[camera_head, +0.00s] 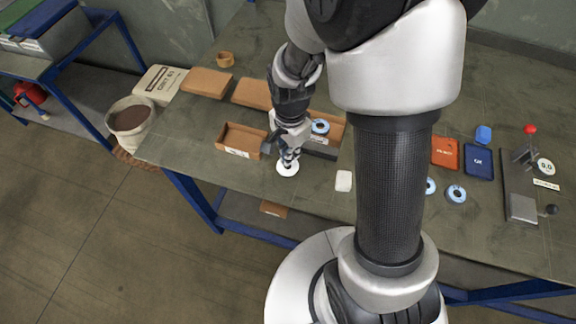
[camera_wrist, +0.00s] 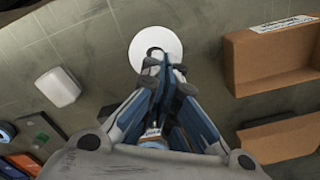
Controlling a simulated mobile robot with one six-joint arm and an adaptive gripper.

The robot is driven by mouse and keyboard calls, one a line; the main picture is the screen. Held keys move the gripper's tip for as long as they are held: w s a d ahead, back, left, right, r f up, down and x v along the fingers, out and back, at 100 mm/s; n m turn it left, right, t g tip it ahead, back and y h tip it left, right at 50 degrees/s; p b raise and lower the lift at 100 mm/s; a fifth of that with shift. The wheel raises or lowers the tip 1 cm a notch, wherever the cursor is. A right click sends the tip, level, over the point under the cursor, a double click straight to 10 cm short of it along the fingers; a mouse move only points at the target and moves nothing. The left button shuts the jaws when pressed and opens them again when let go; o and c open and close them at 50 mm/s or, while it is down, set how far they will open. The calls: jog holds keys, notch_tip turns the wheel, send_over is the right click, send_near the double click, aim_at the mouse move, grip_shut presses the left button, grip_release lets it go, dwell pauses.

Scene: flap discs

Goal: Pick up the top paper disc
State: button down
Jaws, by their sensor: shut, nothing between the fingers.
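A white round disc (camera_head: 287,169) lies on the table near its front edge, below my gripper. In the wrist view the disc (camera_wrist: 172,39) shows with a dark centre hole, partly covered by the fingertips. My gripper (camera_head: 288,158) points down over the disc. Its fingers are together with nothing between them. In the wrist view the fingertips (camera_wrist: 164,66) overlap the disc's near edge; I cannot tell if they touch it. Whether the disc is single or a stack is too small to tell.
An open cardboard box (camera_head: 238,141) stands left of my gripper. A white block (camera_head: 343,181) lies to the right.

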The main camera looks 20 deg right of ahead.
jog(key=shift+f, duration=0.3)
jog(key=shift+s+a, duration=0.65)
jog(key=shift+s, duration=0.25)
dwell(0.8)
notch_tip(320, 180, up, 6)
jog(key=p, duration=0.4)
jog(key=shift+p, duration=0.4)
jog(key=c, duration=2.4)
grip_release()
